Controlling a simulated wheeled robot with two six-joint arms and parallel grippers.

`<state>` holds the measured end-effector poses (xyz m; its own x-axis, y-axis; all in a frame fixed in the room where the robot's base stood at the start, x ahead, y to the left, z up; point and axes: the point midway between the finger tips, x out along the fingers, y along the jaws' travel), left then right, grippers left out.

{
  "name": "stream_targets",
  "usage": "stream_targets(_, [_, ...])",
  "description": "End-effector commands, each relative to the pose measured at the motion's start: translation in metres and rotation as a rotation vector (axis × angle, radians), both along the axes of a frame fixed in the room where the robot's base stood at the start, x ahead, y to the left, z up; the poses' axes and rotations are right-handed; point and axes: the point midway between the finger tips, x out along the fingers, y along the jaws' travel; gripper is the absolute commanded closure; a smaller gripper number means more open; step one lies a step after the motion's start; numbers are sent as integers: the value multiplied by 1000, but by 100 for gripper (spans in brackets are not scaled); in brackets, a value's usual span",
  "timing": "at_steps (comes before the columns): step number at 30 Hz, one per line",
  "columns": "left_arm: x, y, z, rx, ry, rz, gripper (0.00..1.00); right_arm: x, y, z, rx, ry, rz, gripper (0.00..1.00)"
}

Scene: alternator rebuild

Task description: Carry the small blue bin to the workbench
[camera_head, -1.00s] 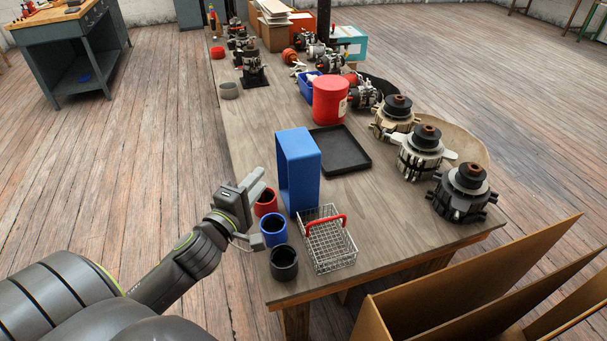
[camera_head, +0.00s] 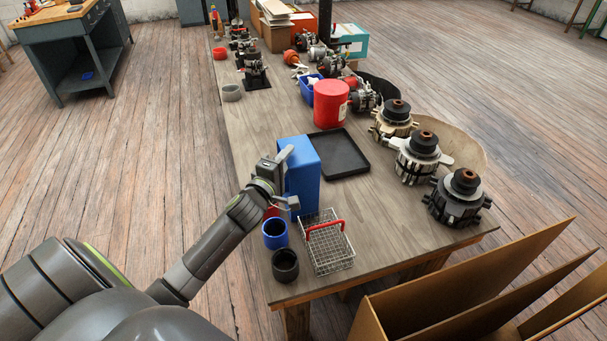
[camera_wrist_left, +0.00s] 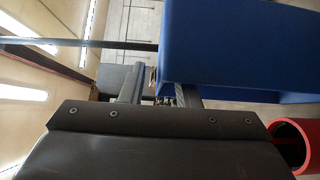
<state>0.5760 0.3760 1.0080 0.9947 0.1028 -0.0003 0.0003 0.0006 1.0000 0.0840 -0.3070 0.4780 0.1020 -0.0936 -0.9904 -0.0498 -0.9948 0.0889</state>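A blue bin (camera_head: 304,170) stands on end near the front of the long wooden table, its opening facing left. My left gripper (camera_head: 290,178) is at the bin's left side, with its fingers spread apart. I cannot tell whether they touch it. In the left wrist view the bin (camera_wrist_left: 235,45) fills the upper right beside the fingers (camera_wrist_left: 160,90). A smaller blue container (camera_head: 306,92) with white contents sits farther back. The workbench (camera_head: 50,22), with a wooden top and grey frame, stands at the far left. My right gripper is out of view.
Red, blue (camera_head: 274,233) and black (camera_head: 285,265) cups and a wire basket (camera_head: 327,250) crowd the bin's near side. A black tray (camera_head: 340,153), a red canister (camera_head: 331,104) and several alternators (camera_head: 456,198) lie right and behind. Open floor separates table and workbench.

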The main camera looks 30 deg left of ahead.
Motion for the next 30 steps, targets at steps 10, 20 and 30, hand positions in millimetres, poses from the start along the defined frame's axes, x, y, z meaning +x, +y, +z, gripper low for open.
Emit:
stream_targets(10, [18, 2, 0, 0, 0, 0, 71, 1, 0, 7, 0, -1, 0, 23])
stream_targets(20, [18, 2, 0, 0, 0, 0, 97, 1, 0, 7, 0, -2, 0, 23])
stream_targets(30, [18, 1, 2, 0, -4, -2, 100, 1, 2, 7, 2, -2, -1, 23])
